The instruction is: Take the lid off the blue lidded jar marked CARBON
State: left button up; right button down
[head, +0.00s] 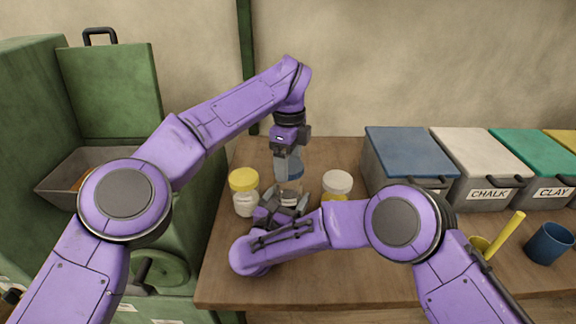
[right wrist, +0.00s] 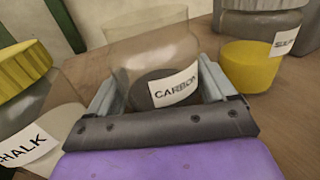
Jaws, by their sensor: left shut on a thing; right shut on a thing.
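The clear CARBON jar (head: 290,187) stands upright on the table with dark contents; it also shows in the right wrist view (right wrist: 180,55), where its upper rim looks bare. My right gripper (head: 284,204) is shut around the jar's lower part, and its fingers (right wrist: 162,92) flank the label. The blue lid (head: 288,166) shows above the jar in the head view. My left gripper (head: 290,150) points down from above and is shut on the lid. The gap between lid and rim is hard to see.
A yellow-lidded jar (head: 243,190) stands close on the left, labelled CHALK in the right wrist view. A white-lidded jar (head: 338,185) with yellow contents stands close on the right. Lidded bins (head: 409,155), a yellow scoop (head: 505,235) and a blue cup (head: 549,243) are further right.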

pick_arm(q)
notch_tip(320, 180, up, 3)
jog(key=shift+f, duration=0.1)
pick_arm(e)
jog(key=shift+r, duration=0.1)
grip_release()
